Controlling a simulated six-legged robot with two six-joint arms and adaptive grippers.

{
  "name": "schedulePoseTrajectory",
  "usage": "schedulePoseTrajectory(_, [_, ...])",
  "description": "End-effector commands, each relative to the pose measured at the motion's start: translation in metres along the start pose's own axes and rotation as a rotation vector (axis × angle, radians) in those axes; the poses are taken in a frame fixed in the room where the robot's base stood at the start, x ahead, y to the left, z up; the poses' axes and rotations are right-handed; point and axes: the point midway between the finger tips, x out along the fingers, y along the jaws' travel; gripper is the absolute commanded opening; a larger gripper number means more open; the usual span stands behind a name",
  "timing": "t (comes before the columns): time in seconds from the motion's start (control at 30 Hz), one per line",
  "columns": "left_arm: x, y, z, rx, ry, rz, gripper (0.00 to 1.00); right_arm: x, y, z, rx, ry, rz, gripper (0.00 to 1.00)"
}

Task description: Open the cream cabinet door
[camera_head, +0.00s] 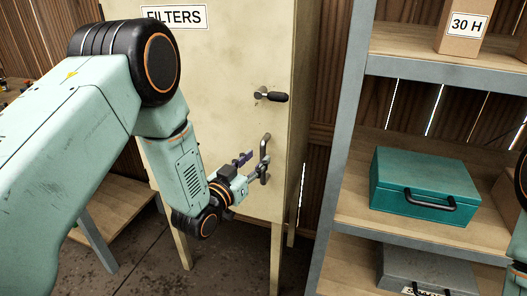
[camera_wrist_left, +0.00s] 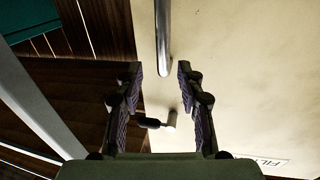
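The cream cabinet door (camera_head: 225,90) carries a FILTERS label and looks closed. A vertical metal pull handle (camera_head: 265,155) is near its right edge. Above the handle is a latch lever (camera_head: 272,96) with a black grip lying level to the right. My left gripper (camera_head: 254,166) is at the pull handle, its fingers apart. In the left wrist view my left gripper (camera_wrist_left: 157,80) is open, and the handle bar (camera_wrist_left: 162,40) lines up between the fingers without visible clamping. The latch lever (camera_wrist_left: 157,122) also shows there. My right gripper is out of view.
A grey-framed shelf (camera_head: 345,150) stands right of the cabinet, with a teal case (camera_head: 425,185), a grey case (camera_head: 430,272) and a box marked 30 H (camera_head: 464,28). A low wooden bench (camera_head: 120,215) is at the left. A gap separates cabinet and shelf.

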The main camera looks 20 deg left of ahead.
Motion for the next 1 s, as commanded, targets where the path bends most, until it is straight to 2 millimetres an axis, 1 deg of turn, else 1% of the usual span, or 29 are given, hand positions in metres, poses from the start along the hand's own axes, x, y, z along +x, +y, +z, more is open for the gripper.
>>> schedulePoseTrajectory(0.03, [0.009,0.000,0.001,0.003,0.001,0.001,0.38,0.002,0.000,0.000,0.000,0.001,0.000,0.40])
schedulePoseTrajectory(0.1, [0.019,0.001,0.001,0.002,0.001,0.002,0.38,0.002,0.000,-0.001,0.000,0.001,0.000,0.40])
schedulePoseTrajectory(0.3, [0.042,0.000,0.001,0.001,0.000,0.000,0.38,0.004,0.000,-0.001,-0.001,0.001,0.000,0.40])
schedulePoseTrajectory(0.43, [0.048,-0.001,0.001,0.000,-0.001,0.000,0.38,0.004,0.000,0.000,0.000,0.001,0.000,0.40])
schedulePoseTrajectory(0.7, [0.050,-0.001,0.001,-0.001,-0.003,-0.001,0.37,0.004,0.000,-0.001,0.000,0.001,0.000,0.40])
schedulePoseTrajectory(1.0, [0.050,-0.001,0.001,-0.001,-0.002,-0.001,0.12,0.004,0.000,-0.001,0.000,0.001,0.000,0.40])
